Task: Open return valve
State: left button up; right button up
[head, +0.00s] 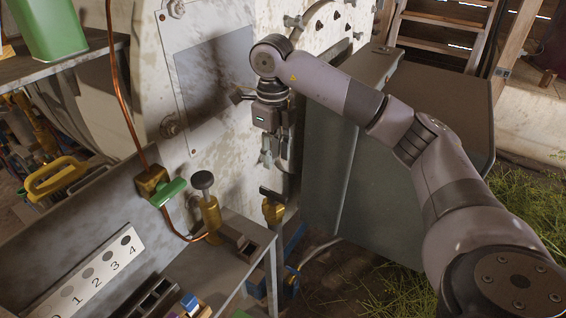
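My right gripper (276,152) points down in front of the pale, stained wall of the still (225,145). Its finger spacing is too small to read, and I see nothing clearly held in it. Below it stands a brass valve (273,210) with a dark bar handle. To the left are a brass valve with a green lever (168,192) on a copper pipe and a brass fitting with a round grey knob (209,205). No readable label marks which one is the return valve. The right gripper is apart from all three. My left gripper is out of view.
A grey metal cabinet (400,150) stands right of the gripper. A green container (48,28) sits on a shelf at upper left. Wooden steps (440,22) are behind.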

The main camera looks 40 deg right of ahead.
aim_at(294, 271)
jog(key=z, duration=1.25)
